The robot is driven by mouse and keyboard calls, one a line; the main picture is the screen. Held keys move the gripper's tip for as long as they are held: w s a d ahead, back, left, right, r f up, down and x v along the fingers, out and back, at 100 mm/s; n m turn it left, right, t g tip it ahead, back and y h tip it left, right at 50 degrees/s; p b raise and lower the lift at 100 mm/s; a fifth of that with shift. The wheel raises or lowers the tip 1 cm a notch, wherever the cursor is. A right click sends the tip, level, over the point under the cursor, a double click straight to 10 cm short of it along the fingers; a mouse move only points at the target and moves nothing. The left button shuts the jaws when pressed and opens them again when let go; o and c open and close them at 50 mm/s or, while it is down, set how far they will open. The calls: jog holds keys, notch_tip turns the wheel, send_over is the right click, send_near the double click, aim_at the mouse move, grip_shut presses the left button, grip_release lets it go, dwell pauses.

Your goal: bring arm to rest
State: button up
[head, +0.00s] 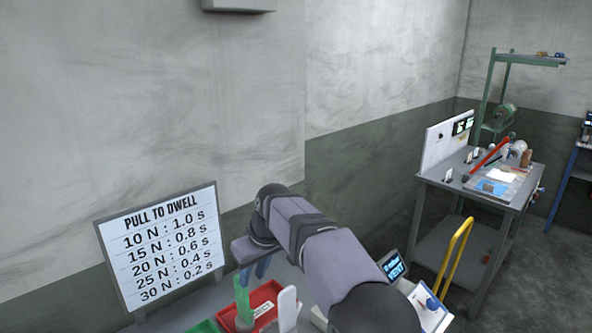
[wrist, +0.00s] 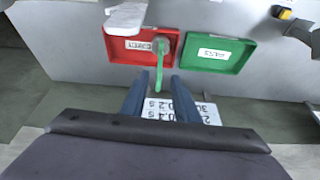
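My arm reaches from the lower right of the head view to my gripper (head: 254,271), whose blue fingers point down beside the red tray. In the wrist view the two fingers (wrist: 158,75) are apart. A slim green piece (wrist: 159,68) shows in the gap between them, with space on both sides; I cannot tell whether it is level with the fingertips or beyond them. It starts at a rounded end over the red tray (wrist: 117,55). In the head view a green upright piece (head: 243,303) stands at the red tray (head: 266,295), below the fingers.
A green tray (wrist: 208,67) lies beside the red one. A pale upright piece (head: 287,308) stands near the red tray. A "PULL TO DWELL" sign (head: 160,248) stands at the left. A yellow handle (head: 456,255) and a grey workbench (head: 480,190) are at the right.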

jog(key=s+d+f+m+g+h, duration=0.1)
jog(key=s+d+f+m, duration=0.2)
jog(key=s+d, duration=0.6)
jog(key=s+d+f+m+g+h, duration=0.1)
jog(key=s+d+f+m, duration=0.1)
jog(key=s+d+f, duration=0.4)
jog(key=s+d+f+m+g+h, duration=0.1)
jog(key=s+d+f+m, duration=0.2)
jog(key=s+d, duration=0.9)
jog(key=s+f, duration=0.1)
jog(key=s, duration=0.2)
jog(key=shift+d+f+m, duration=0.2)
jog(key=shift+f+m, duration=0.1)
jog(key=shift+f, duration=0.1)
